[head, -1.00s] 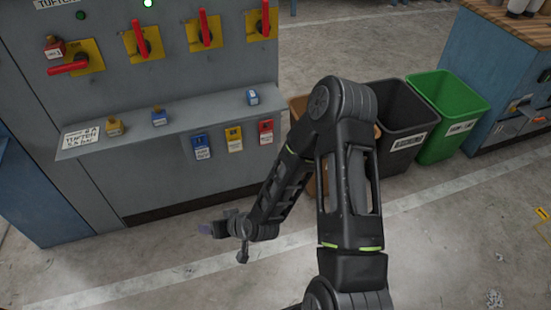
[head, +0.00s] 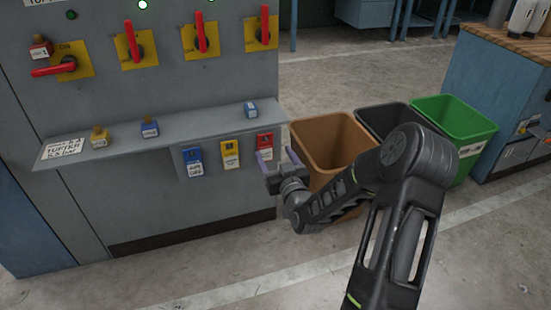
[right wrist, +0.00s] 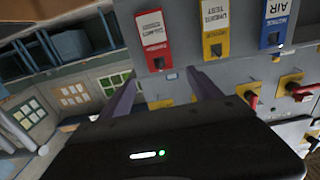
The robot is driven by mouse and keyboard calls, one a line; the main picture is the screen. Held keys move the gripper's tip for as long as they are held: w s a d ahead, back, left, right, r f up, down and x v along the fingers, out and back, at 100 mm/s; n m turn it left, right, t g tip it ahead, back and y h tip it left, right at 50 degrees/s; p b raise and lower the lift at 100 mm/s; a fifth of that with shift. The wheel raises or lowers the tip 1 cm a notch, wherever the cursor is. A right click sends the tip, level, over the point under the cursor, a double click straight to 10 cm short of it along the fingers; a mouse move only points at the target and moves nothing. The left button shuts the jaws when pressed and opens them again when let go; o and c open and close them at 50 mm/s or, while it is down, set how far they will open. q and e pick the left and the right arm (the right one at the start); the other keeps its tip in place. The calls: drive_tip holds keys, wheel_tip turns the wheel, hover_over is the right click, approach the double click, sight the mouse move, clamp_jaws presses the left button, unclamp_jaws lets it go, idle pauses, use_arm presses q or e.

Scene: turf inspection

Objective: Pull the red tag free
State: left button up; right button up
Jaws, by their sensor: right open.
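The red tag (head: 265,145) hangs at the right end of a row of three tags below the grey panel's shelf, beside a yellow tag (head: 230,154) and a blue tag (head: 193,162). My right gripper (head: 277,158) is open just below and in front of the red tag, overlapping its lower edge in the head view. In the right wrist view the red tag (right wrist: 154,38) appears upside down, beyond the gap between the open fingers (right wrist: 161,80). Nothing is between the fingers. My left gripper is not in view.
The grey shelf (head: 200,128) juts out above the tags and carries small padlock-like blocks. Red-handled switches (head: 134,45) are higher on the panel. A brown bin (head: 330,140), a dark bin and a green bin (head: 455,125) stand right of the panel. Floor in front is clear.

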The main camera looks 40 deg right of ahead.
sight(265, 135)
drive_tip(key=b+x, duration=0.1)
drive_tip(key=x, duration=0.6)
drive_tip(key=shift+w+d, duration=0.1)
drive_tip(key=shift+w, duration=0.15)
drive_tip(key=c, duration=1.5)
drive_tip(key=shift+o, duration=0.2)
drive_tip(key=shift+r, duration=0.4)
drive_tip(key=shift+r, duration=0.1)
drive_tip(key=shift+s, duration=0.25)
